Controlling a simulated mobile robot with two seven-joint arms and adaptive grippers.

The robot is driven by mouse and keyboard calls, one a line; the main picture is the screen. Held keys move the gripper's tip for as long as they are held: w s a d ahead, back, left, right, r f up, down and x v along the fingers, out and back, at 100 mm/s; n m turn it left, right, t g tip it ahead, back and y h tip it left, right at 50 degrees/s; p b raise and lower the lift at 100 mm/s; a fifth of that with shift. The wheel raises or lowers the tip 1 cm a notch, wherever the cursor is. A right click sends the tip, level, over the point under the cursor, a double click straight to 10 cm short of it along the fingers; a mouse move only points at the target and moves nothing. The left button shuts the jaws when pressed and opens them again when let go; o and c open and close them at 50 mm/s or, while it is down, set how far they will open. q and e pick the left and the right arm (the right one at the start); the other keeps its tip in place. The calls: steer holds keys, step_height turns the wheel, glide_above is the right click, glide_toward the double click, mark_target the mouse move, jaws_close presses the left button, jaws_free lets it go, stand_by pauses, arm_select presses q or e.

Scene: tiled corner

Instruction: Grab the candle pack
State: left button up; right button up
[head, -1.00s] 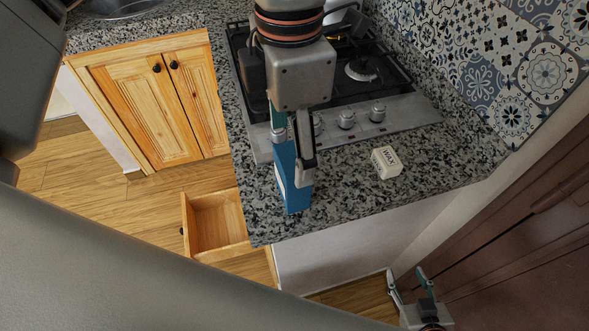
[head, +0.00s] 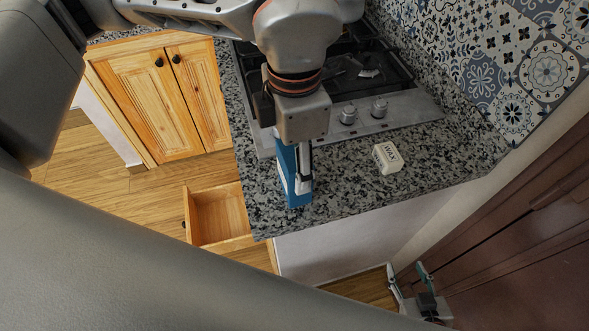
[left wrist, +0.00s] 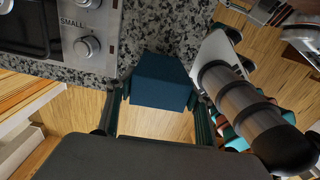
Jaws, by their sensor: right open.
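A blue box (head: 295,190), apparently the candle pack, stands upright on the granite counter near its front edge. No label is readable on it. My left gripper (head: 296,178) comes down over it from above, with its fingers on either side. In the left wrist view the dark blue box (left wrist: 160,80) fills most of the space between the fingertips; I cannot tell whether both fingers touch it. My right gripper (head: 408,287) is low at the bottom right, open and empty, well away from the box.
A white block marked WAX (head: 388,157) lies on the counter (head: 350,185), right of the box. A gas stove (head: 385,110) is behind it. An open wooden drawer (head: 217,214) juts out below the counter's left side. A tiled wall (head: 515,70) rises at the right.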

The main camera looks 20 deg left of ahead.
arm_select(q)
steer(key=shift+c, duration=1.4)
steer(key=shift+r, duration=0.1)
